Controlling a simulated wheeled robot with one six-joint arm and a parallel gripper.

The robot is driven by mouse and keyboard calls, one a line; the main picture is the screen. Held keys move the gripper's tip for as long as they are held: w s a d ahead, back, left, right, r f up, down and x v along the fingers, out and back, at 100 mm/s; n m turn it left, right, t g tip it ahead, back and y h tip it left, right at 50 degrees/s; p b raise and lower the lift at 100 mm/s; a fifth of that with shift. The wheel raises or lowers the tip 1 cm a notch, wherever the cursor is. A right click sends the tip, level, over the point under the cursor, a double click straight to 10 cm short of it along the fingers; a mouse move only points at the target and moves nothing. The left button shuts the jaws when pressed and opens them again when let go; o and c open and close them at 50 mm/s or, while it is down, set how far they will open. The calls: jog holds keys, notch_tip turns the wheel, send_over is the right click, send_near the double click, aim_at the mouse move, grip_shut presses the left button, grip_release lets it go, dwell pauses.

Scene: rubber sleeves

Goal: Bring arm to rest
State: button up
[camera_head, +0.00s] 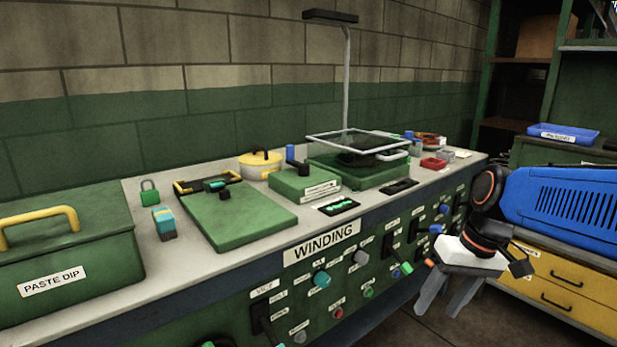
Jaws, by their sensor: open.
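My gripper (447,296) is at the right of the head view, in front of the bench's panel. Its two grey fingers point down and stand apart, with nothing between them. My blue arm (570,208) reaches in from the right edge and ends at the white gripper body. The gripper hangs below the level of the bench top and appears apart from the panel, though the exact gap cannot be told.
A long bench (168,282) labelled WINDING carries a green PASTE DIP box (95,255), a green board (245,222), and a clear-lidded green unit (345,170). Knobs and levers stick out of its front. Yellow drawers (560,285) stand behind my gripper, with a blue tray (563,134) above.

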jog(key=s+d+f+t+h, duration=0.2)
jog(key=s+f+t, duration=0.1)
jog(key=s, duration=0.7)
jog(key=shift+d+f+m+t+h, duration=0.3)
jog(key=shift+d+m+t, duration=0.05)
jog(key=shift+m+t, duration=0.05)
jog(key=shift+w, duration=0.1)
jog(key=shift+c, duration=0.6)
